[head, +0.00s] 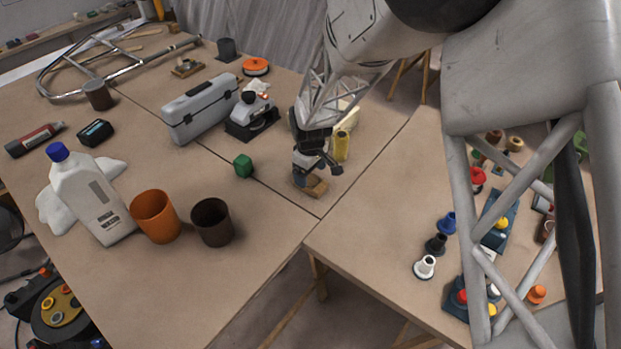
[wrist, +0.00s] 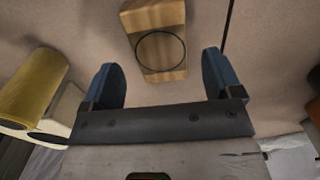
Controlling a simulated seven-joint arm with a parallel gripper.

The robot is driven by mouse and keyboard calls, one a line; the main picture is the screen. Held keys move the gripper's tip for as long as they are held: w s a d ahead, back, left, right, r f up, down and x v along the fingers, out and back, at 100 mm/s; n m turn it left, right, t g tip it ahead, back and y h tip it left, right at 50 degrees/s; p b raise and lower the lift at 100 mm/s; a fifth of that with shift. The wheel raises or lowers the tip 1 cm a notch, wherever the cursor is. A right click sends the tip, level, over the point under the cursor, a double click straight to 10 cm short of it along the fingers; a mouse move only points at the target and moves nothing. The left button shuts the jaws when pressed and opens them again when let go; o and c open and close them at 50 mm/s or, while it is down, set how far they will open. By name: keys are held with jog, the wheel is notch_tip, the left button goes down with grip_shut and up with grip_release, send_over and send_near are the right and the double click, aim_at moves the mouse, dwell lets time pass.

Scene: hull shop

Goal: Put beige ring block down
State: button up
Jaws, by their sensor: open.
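The beige ring block (head: 316,188) is a small wooden block lying on the table near its corner in the head view. In the wrist view the beige ring block (wrist: 155,20) shows pale wood grain and a thin dark ring on its face. My gripper (head: 318,172) is just above and beside it in the head view.
A yellow cylinder (head: 341,145) stands close to my gripper; it also shows in the wrist view (wrist: 34,88). A green block (head: 243,165), a grey toolbox (head: 200,108) and a dark cup (head: 212,222) are to the left. The table (head: 275,215) between cup and block is clear.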

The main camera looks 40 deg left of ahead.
aim_at(312, 181)
notch_tip(312, 181, up, 8)
jog(key=shift+r, duration=0.15)
dwell(0.3)
dwell(0.8)
jog(key=w+d+r+m, duration=0.1)
jog(key=d+r+m, duration=0.2)
jog(key=d+r, duration=0.55)
jog(key=w+d+r+m+t, duration=0.1)
jog(key=d+r+m, duration=0.15)
jog(key=d, duration=1.15)
jog(key=w+d+r+m, duration=0.1)
jog(key=d+r+m, duration=0.2)
jog(key=d+r, duration=0.55)
jog(key=s+d+m, duration=0.3)
jog(key=s+d, duration=0.3)
jog(key=d, duration=0.3)
jog(key=s+d+r+m+t, duration=0.1)
jog(key=s+d+m, duration=0.2)
jog(key=s+d, duration=0.4)
jog(key=s+d+m, duration=0.3)
jog(key=s+d, duration=0.4)
jog(key=d, duration=0.6)
jog(key=shift+r+m+t, duration=0.15)
jog(key=shift+m+t, duration=0.15)
jog(key=shift+m, duration=0.05)
